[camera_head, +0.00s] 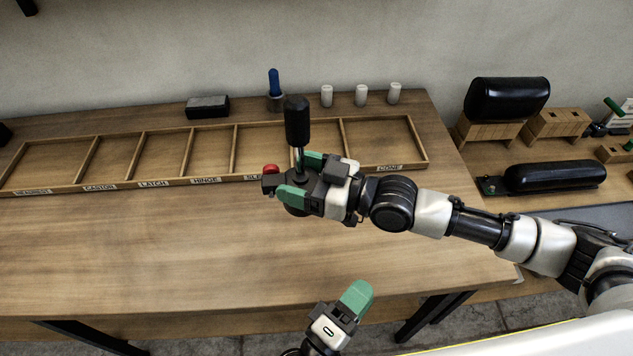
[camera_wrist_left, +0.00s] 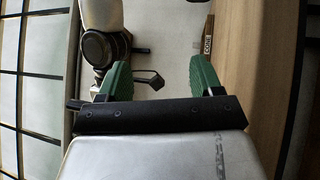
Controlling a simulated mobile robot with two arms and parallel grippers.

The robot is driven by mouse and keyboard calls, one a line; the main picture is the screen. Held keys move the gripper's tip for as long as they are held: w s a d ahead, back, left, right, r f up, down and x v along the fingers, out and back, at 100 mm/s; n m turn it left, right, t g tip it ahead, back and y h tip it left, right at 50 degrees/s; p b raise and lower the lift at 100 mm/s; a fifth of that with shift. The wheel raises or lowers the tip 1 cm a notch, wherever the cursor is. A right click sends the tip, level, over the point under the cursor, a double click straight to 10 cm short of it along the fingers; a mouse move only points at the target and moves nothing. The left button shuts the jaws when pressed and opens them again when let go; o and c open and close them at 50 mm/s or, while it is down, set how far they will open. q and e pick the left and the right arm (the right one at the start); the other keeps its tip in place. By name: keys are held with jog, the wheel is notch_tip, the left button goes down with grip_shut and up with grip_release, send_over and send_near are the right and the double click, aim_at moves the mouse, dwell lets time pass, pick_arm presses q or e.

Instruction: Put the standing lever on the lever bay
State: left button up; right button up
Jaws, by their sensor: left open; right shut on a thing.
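The standing lever has a black handle (camera_head: 297,122), a metal shaft and a dark base. It is upright in my right gripper (camera_head: 303,177), whose green fingers are shut around its lower part at the tray's front edge. I cannot tell whether its base touches the table. The long wooden tray (camera_head: 120,187) has labelled bays; no lever label is readable. The bay (camera_head: 325,130) behind the lever, left of CONE, has its label hidden by my right gripper. My left gripper (camera_head: 352,302) is low near the table's front; in the left wrist view (camera_wrist_left: 160,78) it is open and empty.
A red knob (camera_head: 271,169) shows beside the right gripper. Behind the tray stand a black block (camera_head: 207,107), a blue-handled item (camera_head: 274,88) and white cylinders (camera_head: 361,95). Black cushions (camera_head: 506,98) and wooden blocks (camera_head: 557,123) are at right. The table's left front is clear.

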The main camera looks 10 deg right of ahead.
pick_arm(q)
jog(key=w+r+n+t+y, duration=0.4)
jog(key=r+n+t+y, duration=0.45)
jog(key=r+n, duration=0.7)
pick_arm(e)
jog(key=shift+r, duration=0.1)
pick_arm(q)
jog(key=n+g+y, duration=0.4)
jog(key=n+y, duration=0.5)
jog(key=n, duration=0.4)
send_near(299, 136)
jog(key=w+d+f, duration=0.1)
jog(key=shift+n+y, duration=0.35)
jog(key=w, duration=0.4)
jog(key=w+a, duration=0.1)
jog(key=w, duration=0.3)
jog(key=w+a, duration=0.1)
jog(key=w, duration=0.3)
jog(key=shift+w+a+r, duration=0.1)
jog(key=shift+w+a, duration=0.1)
